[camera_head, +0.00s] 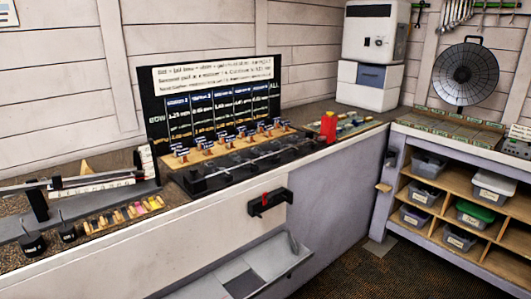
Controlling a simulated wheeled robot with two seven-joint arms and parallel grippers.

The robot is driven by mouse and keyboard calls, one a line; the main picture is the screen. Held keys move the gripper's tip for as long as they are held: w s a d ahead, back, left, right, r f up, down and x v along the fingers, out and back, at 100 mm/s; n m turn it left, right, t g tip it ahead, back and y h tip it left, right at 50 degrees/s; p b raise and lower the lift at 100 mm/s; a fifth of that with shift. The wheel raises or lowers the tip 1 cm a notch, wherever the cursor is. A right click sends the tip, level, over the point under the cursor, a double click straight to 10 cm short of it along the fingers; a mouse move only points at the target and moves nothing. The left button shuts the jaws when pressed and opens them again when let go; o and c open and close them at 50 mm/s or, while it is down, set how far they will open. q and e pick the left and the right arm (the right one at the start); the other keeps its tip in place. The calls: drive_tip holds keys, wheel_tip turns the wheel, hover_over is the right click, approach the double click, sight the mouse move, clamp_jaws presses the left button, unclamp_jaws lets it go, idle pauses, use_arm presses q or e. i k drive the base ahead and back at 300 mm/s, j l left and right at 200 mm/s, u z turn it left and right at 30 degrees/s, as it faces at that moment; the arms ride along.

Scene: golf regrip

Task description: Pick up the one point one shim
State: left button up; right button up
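A wooden rack (230,147) with several small blue-and-white labelled slots stands on the counter in front of a black chart board (217,105). The labels are too small to read. I cannot tell which item, if any, is the one point one shim. A row of small coloured pieces (124,214) in yellow, pink and tan lies on the left of the counter. Neither of my grippers shows in this view.
A long black fixture (243,161) with a thin rod lies before the rack. A scale-like beam (95,183) stands at left, a red block (328,127) at right. A black clamp (269,202) juts from the counter front. Shelves with bins (428,165) stand right.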

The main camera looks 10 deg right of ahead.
sight(250, 134)
drive_tip(key=i+l+u, duration=0.3)
drive_tip(key=l, duration=0.2)
drive_tip(key=l+u, duration=0.25)
drive_tip(key=l, duration=0.3)
drive_tip(key=i+l+u, duration=0.1)
drive_tip(key=l+u, duration=0.2)
drive_tip(key=l, duration=0.25)
